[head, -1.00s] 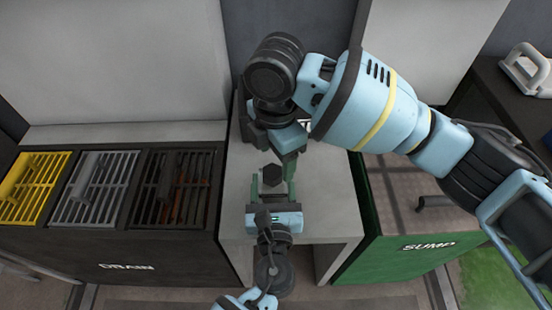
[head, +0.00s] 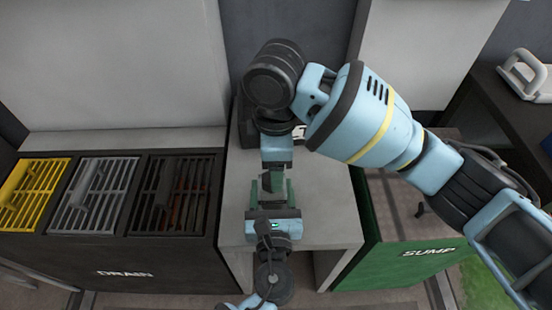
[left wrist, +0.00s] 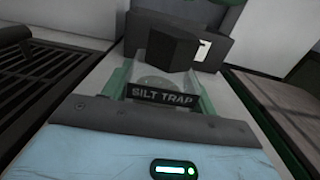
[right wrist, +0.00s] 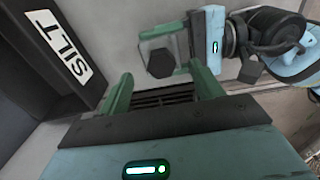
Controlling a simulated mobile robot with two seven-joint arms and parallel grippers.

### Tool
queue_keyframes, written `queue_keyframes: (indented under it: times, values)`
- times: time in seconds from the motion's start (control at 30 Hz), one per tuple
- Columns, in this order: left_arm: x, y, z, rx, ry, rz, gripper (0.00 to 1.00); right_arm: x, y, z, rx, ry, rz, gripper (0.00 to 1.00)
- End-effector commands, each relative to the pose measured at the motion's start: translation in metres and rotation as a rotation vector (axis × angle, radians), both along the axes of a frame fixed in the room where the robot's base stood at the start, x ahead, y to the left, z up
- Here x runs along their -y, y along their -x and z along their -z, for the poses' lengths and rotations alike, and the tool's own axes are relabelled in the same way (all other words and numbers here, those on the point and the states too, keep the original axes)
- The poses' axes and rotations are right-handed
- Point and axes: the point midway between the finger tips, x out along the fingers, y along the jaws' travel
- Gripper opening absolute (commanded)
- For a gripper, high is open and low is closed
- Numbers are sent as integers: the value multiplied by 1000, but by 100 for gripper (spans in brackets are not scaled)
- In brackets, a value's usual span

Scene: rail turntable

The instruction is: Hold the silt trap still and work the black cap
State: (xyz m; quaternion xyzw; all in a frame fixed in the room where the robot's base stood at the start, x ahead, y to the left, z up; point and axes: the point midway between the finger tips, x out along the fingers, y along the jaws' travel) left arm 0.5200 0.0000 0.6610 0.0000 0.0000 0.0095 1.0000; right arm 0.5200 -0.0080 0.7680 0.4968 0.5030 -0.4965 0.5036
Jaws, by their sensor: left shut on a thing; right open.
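My left gripper (head: 272,205) is shut on the silt trap (left wrist: 165,97), whose label reads in the left wrist view. The trap has a clear body and sits between the green fingers. The black cap (left wrist: 170,48) is a faceted block on top of it; in the right wrist view the cap (right wrist: 160,63) shows beyond my right fingertips, not between them. My right gripper (right wrist: 163,85) is open and empty. In the head view it (head: 272,182) hangs over the trap area and hides the cap and most of the trap.
A dark box (right wrist: 30,95) labelled SILT stands at the back of the grey table (head: 325,205). The DRAIN unit (head: 115,250) with yellow, grey and dark grates is at the left. The green SUMP bin (head: 395,265) is at the right.

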Motion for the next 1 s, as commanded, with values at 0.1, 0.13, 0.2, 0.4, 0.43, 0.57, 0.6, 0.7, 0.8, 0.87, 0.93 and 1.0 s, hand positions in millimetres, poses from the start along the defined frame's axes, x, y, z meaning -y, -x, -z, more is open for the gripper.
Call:
queue_keyframes:
  times: [0.1,0.13,0.2,0.4,0.43,0.57,0.6,0.7,0.8,0.87,0.93,1.0]
  values:
    - [0,0,0,-1,0,1,17,0,0,0,-1,0,11,65]
    - [0,0,0,-1,0,1,17,0,1,0,-1,-1,24,65]
    - [0,0,0,-1,0,1,17,0,1,1,-3,-1,83,65]
    - [0,0,0,-1,0,1,17,-1,3,1,-3,-1,330,65]
    - [0,0,0,-1,0,1,17,-1,4,0,-3,-2,366,65]
    - [0,0,0,-1,0,1,17,-1,4,0,-1,1,481,65]
    - [0,0,0,-1,0,1,17,-1,4,0,-1,1,501,65]
    - [0,0,0,-1,1,1,17,-1,4,0,-1,1,523,65]
    - [1,0,0,-1,1,1,17,-1,4,0,-1,1,526,65]
    - [1,0,0,-1,1,1,17,-1,4,0,-1,1,547,65]
    - [0,0,0,-1,0,1,17,-1,5,0,-1,0,599,65]
    - [0,0,0,-1,1,1,17,-2,5,0,-1,0,675,65]
